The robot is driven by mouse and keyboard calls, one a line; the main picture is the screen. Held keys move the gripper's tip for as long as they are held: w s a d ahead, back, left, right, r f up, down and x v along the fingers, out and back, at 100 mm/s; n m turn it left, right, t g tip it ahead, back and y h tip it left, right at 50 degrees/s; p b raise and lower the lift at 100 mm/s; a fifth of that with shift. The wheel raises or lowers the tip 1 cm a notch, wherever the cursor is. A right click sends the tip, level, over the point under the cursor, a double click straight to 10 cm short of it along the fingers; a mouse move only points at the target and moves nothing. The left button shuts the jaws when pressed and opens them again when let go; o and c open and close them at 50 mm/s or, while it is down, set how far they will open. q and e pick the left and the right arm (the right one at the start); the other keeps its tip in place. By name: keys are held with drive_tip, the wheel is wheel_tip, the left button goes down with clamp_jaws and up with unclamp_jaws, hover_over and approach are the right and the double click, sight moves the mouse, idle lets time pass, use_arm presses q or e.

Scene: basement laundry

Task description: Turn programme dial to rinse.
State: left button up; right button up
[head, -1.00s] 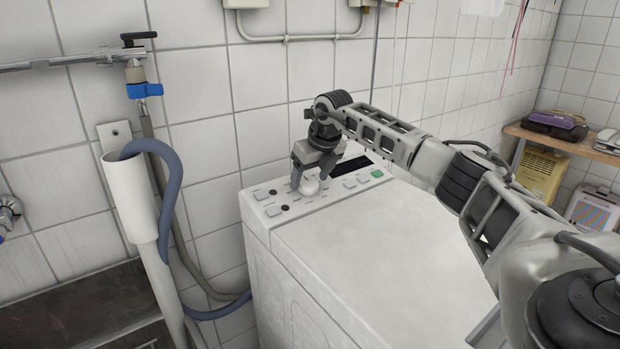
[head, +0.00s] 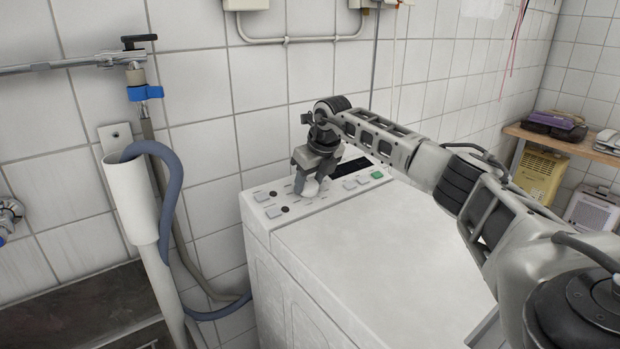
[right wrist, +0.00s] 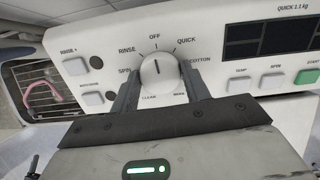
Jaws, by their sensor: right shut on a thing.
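The white programme dial (right wrist: 161,76) sits on the washing machine's control panel, with OFF, RINSE, SPIN, QUICK and COTTON printed around it. Its dark pointer mark points up, about at OFF; RINSE is printed to the left of OFF. My right gripper (right wrist: 159,84) is shut on the dial, one finger on each side of it. In the head view the right gripper (head: 312,182) reaches down onto the panel and partly hides the dial (head: 311,188). My left gripper is not in view.
The washing machine's bare white top (head: 390,250) lies in front of the panel. Square buttons (right wrist: 272,82) and a dark display (right wrist: 270,40) flank the dial. A blue-grey hose (head: 172,190) hangs in a white standpipe (head: 130,195) at left. The tiled wall is close behind.

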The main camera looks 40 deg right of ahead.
drive_tip(key=n+p, duration=0.2)
drive_tip(key=n, duration=0.1)
drive_tip(key=shift+r+n, duration=0.15)
drive_tip(key=shift+n, duration=0.15)
drive_tip(key=shift+n+y+p, duration=0.4)
drive_tip(key=shift+n+p, duration=0.15)
drive_tip(key=shift+n, duration=1.05)
drive_tip(key=o, duration=1)
drive_tip(key=shift+c, duration=0.2)
drive_tip(key=v, duration=1.5)
drive_tip(key=shift+r, duration=0.4)
drive_tip(key=shift+s, duration=0.1)
